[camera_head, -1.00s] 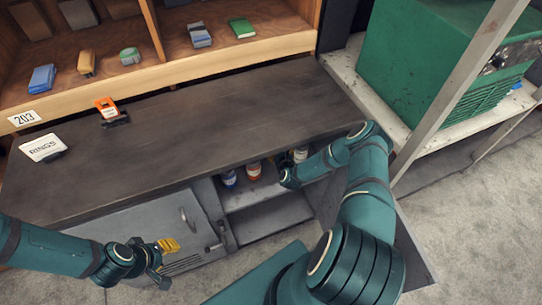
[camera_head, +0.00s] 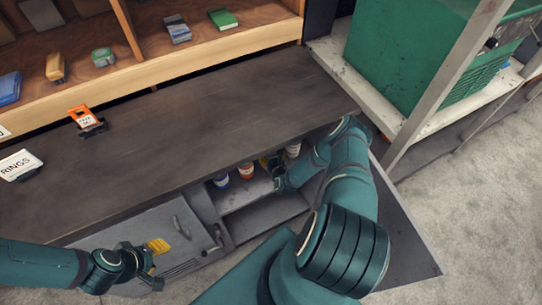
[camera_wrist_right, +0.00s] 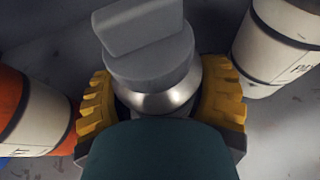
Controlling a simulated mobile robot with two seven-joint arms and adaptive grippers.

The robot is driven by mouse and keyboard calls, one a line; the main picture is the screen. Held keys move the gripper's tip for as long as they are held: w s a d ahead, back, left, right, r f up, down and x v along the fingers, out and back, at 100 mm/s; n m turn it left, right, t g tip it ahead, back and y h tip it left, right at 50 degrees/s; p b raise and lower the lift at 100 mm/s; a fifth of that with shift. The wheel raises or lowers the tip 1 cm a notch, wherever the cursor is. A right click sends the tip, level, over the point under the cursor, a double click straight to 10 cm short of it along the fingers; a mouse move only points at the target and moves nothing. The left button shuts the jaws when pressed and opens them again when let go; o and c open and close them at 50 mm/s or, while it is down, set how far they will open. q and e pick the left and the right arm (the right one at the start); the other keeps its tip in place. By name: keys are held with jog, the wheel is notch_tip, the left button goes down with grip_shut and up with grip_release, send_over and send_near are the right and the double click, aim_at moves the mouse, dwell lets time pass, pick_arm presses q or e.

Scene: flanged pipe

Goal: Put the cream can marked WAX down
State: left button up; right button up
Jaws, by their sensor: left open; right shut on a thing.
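My right gripper (camera_wrist_right: 160,110) is shut on a can with a grey top (camera_wrist_right: 145,45) and a silver collar, between its yellow finger pads. The can's body and any WAX label are hidden. In the head view, my right gripper (camera_head: 271,170) reaches into the open cupboard below the bench, at the upper shelf; whether the can touches the shelf cannot be told. My left gripper (camera_head: 155,265) is open and empty in front of the grey cupboard door.
An orange-and-white can (camera_wrist_right: 32,115) stands left of the held can, and a cream can (camera_wrist_right: 277,45) with dark bands stands right. A blue-and-white can (camera_head: 221,181) is farther left on the shelf (camera_head: 245,195). The bench top (camera_head: 200,130) lies above.

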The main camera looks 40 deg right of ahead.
jog(key=o, duration=0.9)
jog(key=shift+o, duration=0.5)
jog(key=shift+r+p, duration=0.15)
jog(key=shift+p, duration=0.15)
jog(key=p+v, duration=0.1)
jog(key=v, duration=1.1)
